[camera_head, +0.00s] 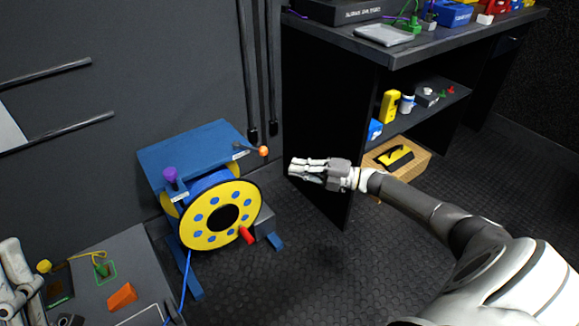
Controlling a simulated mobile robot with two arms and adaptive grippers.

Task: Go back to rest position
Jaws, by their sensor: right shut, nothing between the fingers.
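My right gripper (307,169) is shut and empty. It hangs in the air in the middle of the view, at the end of my white and grey right arm, which comes in from the lower right. It appears to the right of a yellow and blue cable reel (243,194) and in front of the dark side panel of a desk, apart from both as far as I can tell. At the lower left edge, white and grey parts (18,280) show that look like my left gripper. They are cut off by the frame, and their fingertips are unclear.
The reel hangs on a blue stand (190,148) with an orange-knobbed crank (263,151). A grey table (120,270) at lower left holds an orange block (122,297). The black desk (400,52) has a shelf and a cardboard box (412,172) beneath. The dark floor between is clear.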

